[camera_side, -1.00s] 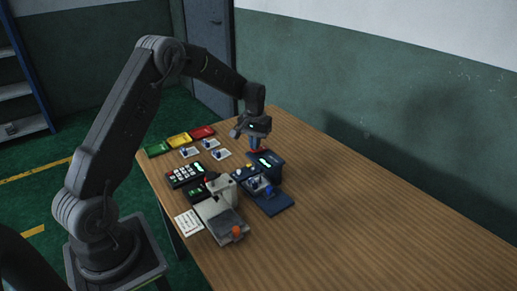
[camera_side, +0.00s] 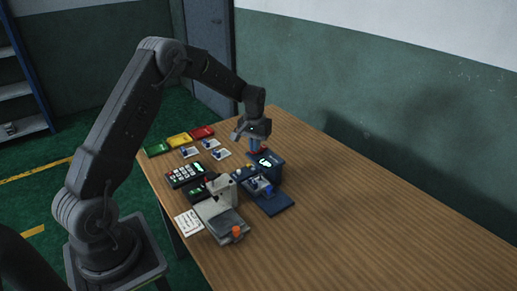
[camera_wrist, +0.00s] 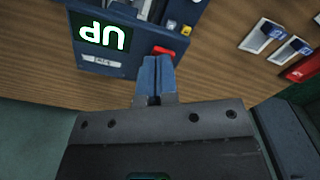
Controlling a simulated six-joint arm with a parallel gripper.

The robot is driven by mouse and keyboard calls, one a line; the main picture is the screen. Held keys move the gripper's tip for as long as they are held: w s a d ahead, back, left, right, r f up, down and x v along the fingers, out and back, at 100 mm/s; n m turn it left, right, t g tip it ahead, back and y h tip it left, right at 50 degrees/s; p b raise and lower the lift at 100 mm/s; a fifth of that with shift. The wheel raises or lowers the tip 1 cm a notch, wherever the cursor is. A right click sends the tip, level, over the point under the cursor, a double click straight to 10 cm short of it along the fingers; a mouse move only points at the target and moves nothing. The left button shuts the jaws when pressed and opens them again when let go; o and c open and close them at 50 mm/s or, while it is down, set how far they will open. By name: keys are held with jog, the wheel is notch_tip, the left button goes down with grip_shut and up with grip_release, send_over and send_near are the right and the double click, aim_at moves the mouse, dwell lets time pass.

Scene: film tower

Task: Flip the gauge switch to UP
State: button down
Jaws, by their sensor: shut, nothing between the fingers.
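The gauge is a dark blue box (camera_side: 268,172) on the table; in the wrist view its lit green display (camera_wrist: 102,35) reads UP, upside down to me. A red switch (camera_wrist: 163,51) sits at the gauge's edge beside the display. My gripper (camera_wrist: 155,62) is shut and empty, with its blue fingertips right at the red switch. I cannot tell whether they touch it. In the side view my gripper (camera_side: 254,150) points down just behind the gauge, and the switch is mostly hidden there.
In front of the gauge are a blue base plate (camera_side: 280,206) and a grey-white device with an orange knob (camera_side: 236,231). A keypad (camera_side: 186,175), white cards with blue pieces (camera_side: 221,154), and green, yellow and red trays (camera_side: 203,132) lie to the left. The table's right side is clear.

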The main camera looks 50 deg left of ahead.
jog(key=shift+r, duration=3.4)
jog(key=shift+d+r, duration=0.1)
jog(key=shift+r, duration=0.05)
jog(key=s+d+r+m+t, duration=0.3)
jog(key=s+d+r, duration=0.9)
jog(key=d+r, duration=0.15)
jog(key=s+d+m+t, duration=0.1)
jog(key=s+d, duration=0.2)
jog(key=s, duration=0.5)
jog(key=s+d+m+t, duration=0.1)
jog(key=s+d+m, duration=0.1)
jog(key=s, duration=0.6)
jog(key=shift+s+d+r+t, duration=0.25)
jog(key=shift+s+d+t, duration=0.1)
jog(key=shift+d, duration=0.55)
